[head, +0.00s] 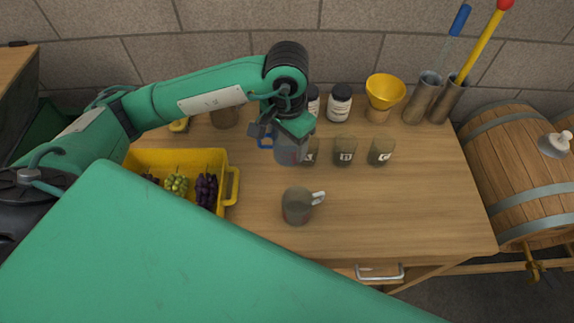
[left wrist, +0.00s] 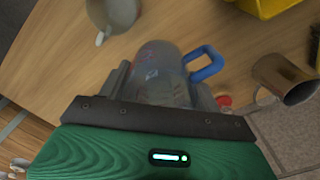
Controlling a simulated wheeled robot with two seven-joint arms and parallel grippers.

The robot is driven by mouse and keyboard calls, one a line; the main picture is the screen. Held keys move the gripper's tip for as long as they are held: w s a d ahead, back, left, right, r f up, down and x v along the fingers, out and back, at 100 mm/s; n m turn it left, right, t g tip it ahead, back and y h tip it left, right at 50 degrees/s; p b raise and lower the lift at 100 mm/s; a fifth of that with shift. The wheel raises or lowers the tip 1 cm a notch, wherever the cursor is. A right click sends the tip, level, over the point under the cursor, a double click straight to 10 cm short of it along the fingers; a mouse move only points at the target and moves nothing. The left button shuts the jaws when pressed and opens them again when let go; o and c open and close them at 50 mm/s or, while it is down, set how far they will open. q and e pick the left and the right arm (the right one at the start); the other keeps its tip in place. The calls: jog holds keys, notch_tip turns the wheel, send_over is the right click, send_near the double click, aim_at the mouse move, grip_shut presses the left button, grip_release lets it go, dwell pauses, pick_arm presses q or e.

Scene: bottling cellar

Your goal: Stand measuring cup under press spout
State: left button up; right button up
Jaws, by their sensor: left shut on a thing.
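The measuring cup (head: 290,153) is clear, with a blue handle that sticks out to the left in the head view. My left gripper (head: 286,134) is shut on it from above, over the middle of the wooden table. In the left wrist view the cup (left wrist: 158,66) sits between the fingers of my left gripper (left wrist: 162,92), with its blue handle to the right. I cannot tell whether its base touches the table. I cannot make out a press or its spout in either view. My right gripper is not in view.
A grey cup with a pale handle (head: 297,207) stands in front on the table (head: 400,215). A yellow crate of grapes (head: 222,163) is at left. Labelled jars (head: 345,150), a yellow funnel (head: 384,91) and metal cylinders (head: 422,98) stand behind. The table's right front is clear.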

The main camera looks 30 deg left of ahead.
pick_arm(q)
notch_tip(320, 180, down, 9)
jog(key=shift+r+p, duration=0.1)
jog(key=shift+p, duration=0.7)
notch_tip(320, 180, down, 3)
jog(key=shift+f+p, duration=0.1)
jog(key=shift+p, duration=0.2)
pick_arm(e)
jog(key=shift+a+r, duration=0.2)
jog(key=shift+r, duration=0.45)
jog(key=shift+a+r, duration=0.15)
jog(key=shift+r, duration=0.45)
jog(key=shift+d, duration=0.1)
pick_arm(q)
jog(key=shift+f, duration=0.15)
jog(key=o, duration=0.6)
jog(key=shift+b, duration=0.3)
jog(key=shift+c, duration=0.2)
jog(key=o, duration=0.4)
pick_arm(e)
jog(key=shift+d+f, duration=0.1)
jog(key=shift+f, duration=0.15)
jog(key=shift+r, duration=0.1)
